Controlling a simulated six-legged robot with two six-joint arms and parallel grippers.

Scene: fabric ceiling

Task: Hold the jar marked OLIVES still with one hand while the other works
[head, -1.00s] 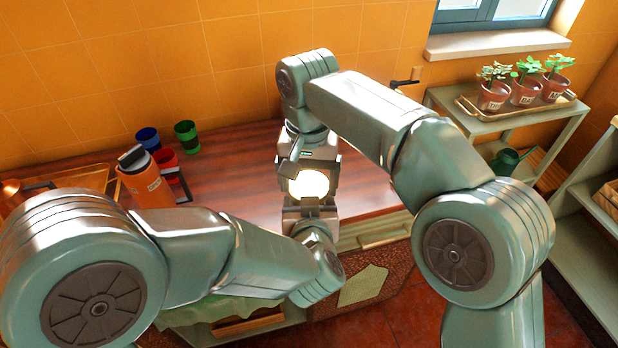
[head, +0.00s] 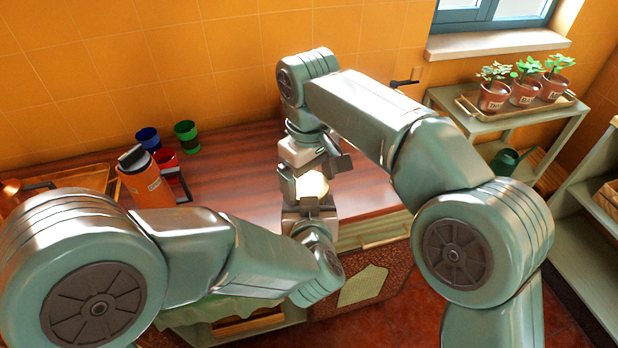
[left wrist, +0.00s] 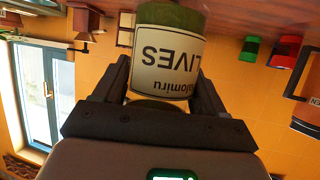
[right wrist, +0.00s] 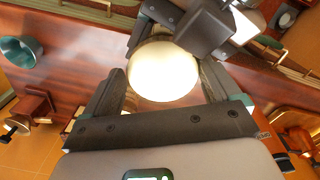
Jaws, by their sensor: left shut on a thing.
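The jar marked OLIVES (left wrist: 170,65) is in my left gripper (left wrist: 165,85), whose dark fingers press on both its sides. Its pale label reads upside down in the left wrist view, with green showing past the label. In the head view the jar (head: 312,186) is a small bright patch between my two grippers, above the counter's front part. My right gripper (head: 313,166) is just above it. In the right wrist view a pale round top (right wrist: 163,70) sits between the right fingers; I cannot tell whether they touch it.
An orange jug (head: 150,188), a blue cup (head: 148,138), a green cup (head: 187,135) and a red cup (head: 165,158) stand on the counter (head: 235,170) at left. Potted plants (head: 524,90) and a green watering can (head: 505,162) are at right.

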